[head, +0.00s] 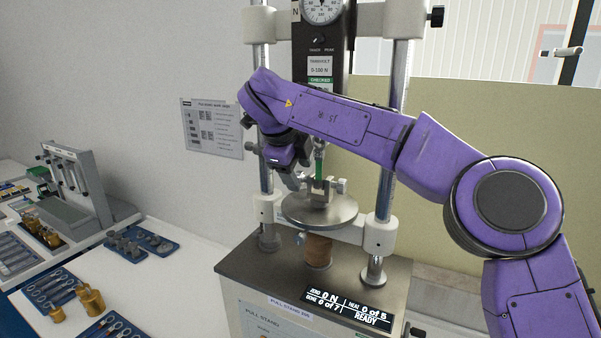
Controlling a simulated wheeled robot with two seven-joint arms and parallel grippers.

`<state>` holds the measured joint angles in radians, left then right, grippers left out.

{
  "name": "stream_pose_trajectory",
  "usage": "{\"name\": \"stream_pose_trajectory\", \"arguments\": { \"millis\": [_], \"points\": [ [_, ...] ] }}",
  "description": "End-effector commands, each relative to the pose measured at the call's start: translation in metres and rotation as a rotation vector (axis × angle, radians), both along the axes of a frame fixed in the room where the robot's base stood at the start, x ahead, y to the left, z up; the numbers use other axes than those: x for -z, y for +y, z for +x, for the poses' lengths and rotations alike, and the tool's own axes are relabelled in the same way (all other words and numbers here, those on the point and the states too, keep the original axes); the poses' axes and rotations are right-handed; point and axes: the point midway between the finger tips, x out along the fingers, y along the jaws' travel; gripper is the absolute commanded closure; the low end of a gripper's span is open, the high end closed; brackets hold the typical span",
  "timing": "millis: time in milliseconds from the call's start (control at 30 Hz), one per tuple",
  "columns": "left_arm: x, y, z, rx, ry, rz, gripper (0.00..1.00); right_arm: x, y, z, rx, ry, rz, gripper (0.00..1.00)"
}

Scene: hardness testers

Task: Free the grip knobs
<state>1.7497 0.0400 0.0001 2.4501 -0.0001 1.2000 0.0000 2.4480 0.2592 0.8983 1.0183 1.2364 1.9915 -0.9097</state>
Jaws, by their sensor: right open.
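The pull stand (245,268) stands in the middle, with a round metal plate (320,222) between its two chrome columns. On the plate sits a small metal lower grip (319,194). A knob (341,186) shows on its right side; its left side is partly hidden by my gripper. A green piece (319,170) stands upright above this grip, below a metal fitting. My right gripper (298,180) reaches in from the right across the stand and points down at the left of the grip. It is open; I cannot tell whether it touches a knob. My left gripper is out of view.
A force gauge (321,50) hangs above, partly behind my arm. A display (345,308) reads 0 N and READY. Left, a white table holds blue trays (143,244), brass weights (91,300) and a grey tester (75,185). A printed sheet (212,128) is on the wall.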

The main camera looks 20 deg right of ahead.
Motion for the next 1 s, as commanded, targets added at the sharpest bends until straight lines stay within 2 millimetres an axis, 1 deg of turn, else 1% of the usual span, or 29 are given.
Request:
{"name": "stream_pose_trajectory", "arguments": {
  "millis": [133, 367, 467, 500, 533, 567, 633, 767, 867, 1000],
  "points": [
    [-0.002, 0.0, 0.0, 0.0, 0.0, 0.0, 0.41, 0.009, -0.004, 0.004, -0.001, 0.0, 0.0, 0.41],
    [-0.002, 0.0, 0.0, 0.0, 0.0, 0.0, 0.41, 0.011, -0.005, 0.004, 0.0, -0.001, -0.001, 0.41],
    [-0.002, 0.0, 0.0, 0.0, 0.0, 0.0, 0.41, 0.011, -0.005, 0.004, 0.0, -0.001, -0.001, 0.7],
    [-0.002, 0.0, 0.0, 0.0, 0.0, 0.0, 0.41, 0.011, -0.005, 0.004, 0.0, -0.001, -0.001, 0.83],
    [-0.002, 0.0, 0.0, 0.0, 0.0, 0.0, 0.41, 0.011, -0.005, 0.004, 0.0, -0.001, -0.001, 0.93],
    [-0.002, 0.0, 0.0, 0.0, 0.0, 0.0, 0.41, 0.011, -0.005, 0.004, 0.0, -0.001, -0.001, 0.97],
    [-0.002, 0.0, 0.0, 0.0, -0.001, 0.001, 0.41, 0.011, -0.008, 0.004, 0.0, -0.001, -0.001, 0.97],
    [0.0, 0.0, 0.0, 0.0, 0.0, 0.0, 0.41, 0.012, -0.006, 0.004, 0.001, -0.007, -0.008, 0.97],
    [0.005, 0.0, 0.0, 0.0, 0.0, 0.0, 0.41, 0.013, -0.005, 0.004, -0.001, -0.024, -0.027, 0.97],
    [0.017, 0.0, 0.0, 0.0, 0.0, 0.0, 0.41, 0.016, -0.003, 0.003, -0.002, -0.068, -0.078, 0.97]
  ]
}}
